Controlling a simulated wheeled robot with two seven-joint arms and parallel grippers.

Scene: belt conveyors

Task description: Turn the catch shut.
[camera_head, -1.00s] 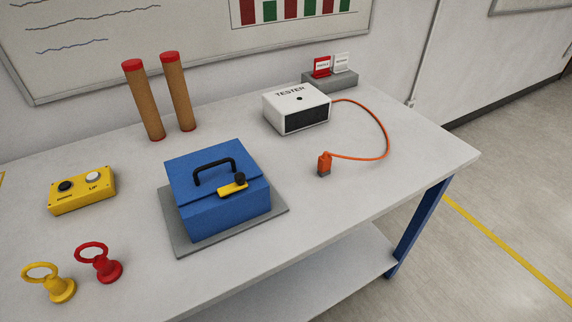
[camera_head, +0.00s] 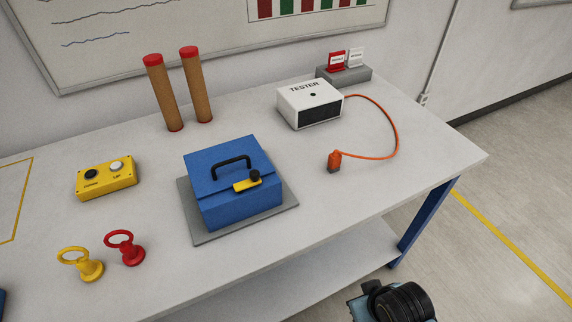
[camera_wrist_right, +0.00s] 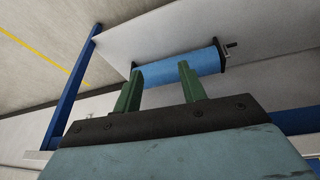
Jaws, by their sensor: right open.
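A blue box (camera_head: 240,213) with a black handle (camera_head: 232,163) stands on a grey mat (camera_head: 206,238) on the bench. Its lid looks down. The catch, a yellow bar (camera_head: 243,186) with a black knob (camera_head: 255,175) at its right end, lies roughly along the lid's front edge. Part of my right arm shows at the bottom right of the head view, well away from the box. My right gripper (camera_wrist_right: 160,80) is open and empty in the right wrist view. My left gripper is not in view.
A yellow button box (camera_head: 106,178), yellow ring (camera_head: 82,264) and red ring (camera_head: 126,248) are left of the box. Two tubes (camera_head: 162,92) and a white tester (camera_head: 310,104) with an orange plug (camera_head: 334,160) stand behind. A blue cylinder (camera_wrist_right: 182,66) lies beyond the right fingers.

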